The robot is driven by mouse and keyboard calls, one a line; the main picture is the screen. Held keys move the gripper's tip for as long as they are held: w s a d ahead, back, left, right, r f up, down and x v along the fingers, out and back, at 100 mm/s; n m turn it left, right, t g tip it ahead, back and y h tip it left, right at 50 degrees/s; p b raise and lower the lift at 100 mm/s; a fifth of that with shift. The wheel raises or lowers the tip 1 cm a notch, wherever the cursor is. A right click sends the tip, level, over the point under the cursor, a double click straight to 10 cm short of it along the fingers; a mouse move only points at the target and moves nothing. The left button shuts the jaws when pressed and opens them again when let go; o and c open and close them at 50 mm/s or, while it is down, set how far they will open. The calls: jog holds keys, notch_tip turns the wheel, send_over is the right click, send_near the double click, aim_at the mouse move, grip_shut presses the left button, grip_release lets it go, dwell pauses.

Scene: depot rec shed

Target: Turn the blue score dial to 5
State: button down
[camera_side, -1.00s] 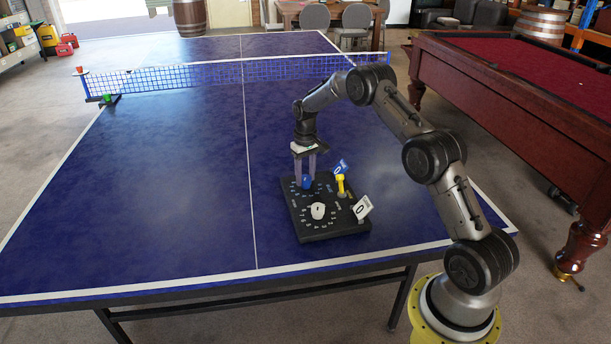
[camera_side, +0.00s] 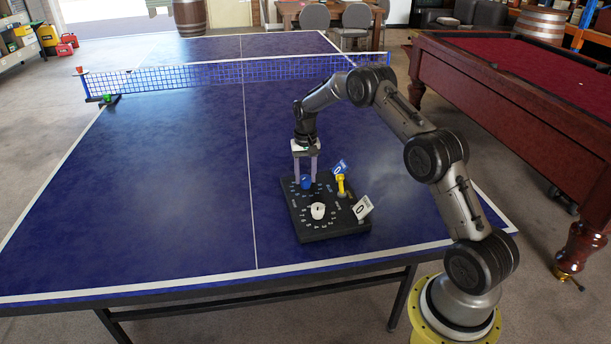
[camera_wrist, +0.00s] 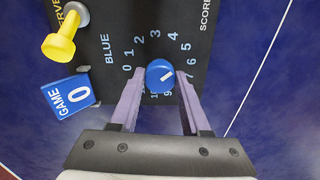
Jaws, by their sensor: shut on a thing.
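The blue score dial (camera_wrist: 160,76) is a round blue knob on the black scoreboard (camera_side: 335,228). It also shows in the side view (camera_side: 306,182). In the wrist view, its white pointer mark slants up and right, toward the 5 and 6 side; I cannot tell exactly which number it meets. The numbers on the BLUE scale run around it, some hidden by my fingers. My gripper (camera_wrist: 160,82) points down over the board, with one finger on each side of the blue dial, shut on it.
A white dial (camera_side: 318,210) sits nearer the front of the board. A yellow-topped lever (camera_side: 341,184), a blue GAME tag showing 0 (camera_wrist: 71,95) and a white 0 tag (camera_side: 362,207) are close by. The blue table (camera_side: 180,200) is clear around the board; the net (camera_side: 200,74) is farther back.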

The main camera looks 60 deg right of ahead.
aim_at(305, 177)
jog(key=shift+r, duration=0.1)
jog(key=shift+c, duration=1.8)
grip_release()
notch_tip(305, 177, up, 14)
jog(key=shift+a, duration=0.1)
